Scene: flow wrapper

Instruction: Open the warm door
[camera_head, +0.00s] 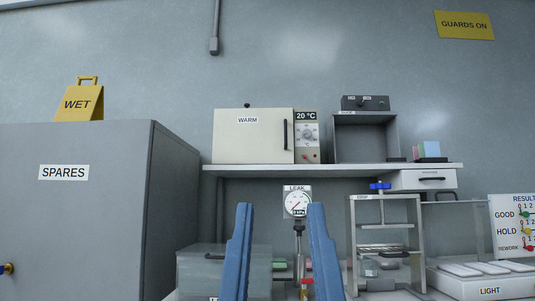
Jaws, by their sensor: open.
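The cream warm door (250,145), labelled WARM, is the front of a box on the shelf. It looks closed. Its dark vertical handle (285,134) is on the door's right side, next to a control panel (307,136) with a dial and a 20 °C display. My gripper (279,212) shows as two blue fingers at the bottom middle, spread apart and empty. In the picture its fingertips are below the shelf and the handle, apart from the door. How far they are from it in depth I cannot tell.
The white shelf (345,168) also carries an open grey box (364,143) right of the warm box. A tall grey SPARES cabinet (75,220) stands at the left. A LEAK gauge (297,202) shows between my fingers. A metal frame (354,235) stands to their right.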

